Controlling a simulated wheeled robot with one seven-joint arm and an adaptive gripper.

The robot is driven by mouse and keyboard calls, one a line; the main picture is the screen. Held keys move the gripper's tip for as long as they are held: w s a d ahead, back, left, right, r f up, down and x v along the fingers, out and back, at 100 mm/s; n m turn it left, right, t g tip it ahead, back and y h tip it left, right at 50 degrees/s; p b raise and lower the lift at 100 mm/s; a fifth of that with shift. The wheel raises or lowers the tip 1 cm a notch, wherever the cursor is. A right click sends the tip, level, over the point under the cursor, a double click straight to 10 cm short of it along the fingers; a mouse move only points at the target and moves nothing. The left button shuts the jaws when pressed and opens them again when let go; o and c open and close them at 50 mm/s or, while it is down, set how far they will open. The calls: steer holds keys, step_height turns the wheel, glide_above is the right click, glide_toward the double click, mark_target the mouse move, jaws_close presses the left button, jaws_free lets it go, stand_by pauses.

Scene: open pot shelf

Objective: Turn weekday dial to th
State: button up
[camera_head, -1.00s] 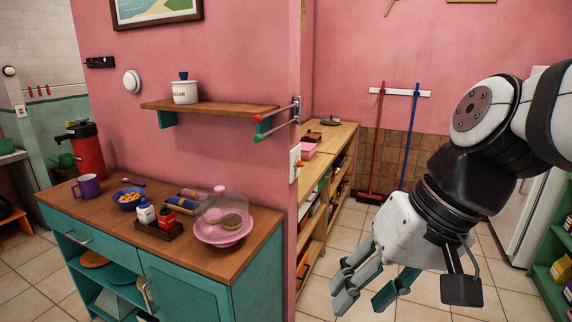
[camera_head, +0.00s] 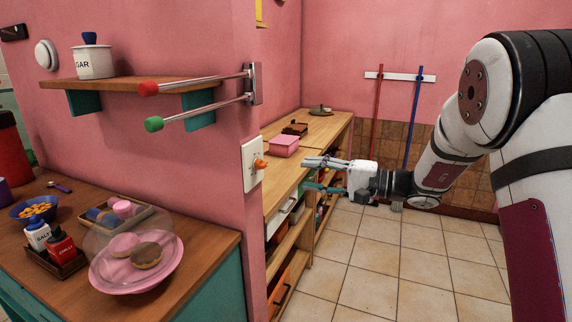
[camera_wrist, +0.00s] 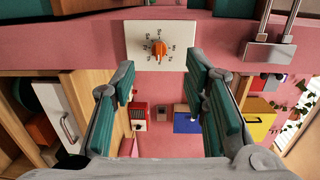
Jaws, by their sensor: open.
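The weekday dial is an orange knob (camera_head: 260,164) on a white plate (camera_head: 250,172) fixed to the end of the pink wall. In the wrist view the knob (camera_wrist: 159,49) sits near the top centre, ringed by small dark marks on the plate (camera_wrist: 137,32). The marks are too small to read, and I cannot tell which one the knob points to. My gripper (camera_head: 306,174) is open and empty, to the right of the dial and apart from it. In the wrist view the green-padded fingers of my gripper (camera_wrist: 161,78) stand apart, with the knob beyond the gap between them.
A metal rack with red-tipped and green-tipped bars (camera_head: 200,95) juts out above the dial. A wooden shelf unit (camera_head: 320,130) with a pink box (camera_head: 284,146) stands behind. A counter holds a pink plate under a clear dome (camera_head: 135,265). Tiled floor (camera_head: 400,270) is free at right.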

mark_target(267, 165)
steer(key=shift+t, duration=0.4)
steer(key=x, duration=0.4)
steer(key=w+x, duration=0.1)
steer(key=x, duration=0.4)
steer(key=w+d+x, duration=0.1)
steer(key=x, duration=0.3)
steer(key=shift+w+a+f, duration=0.3)
steer(key=shift+a, duration=0.05)
jaws_close()
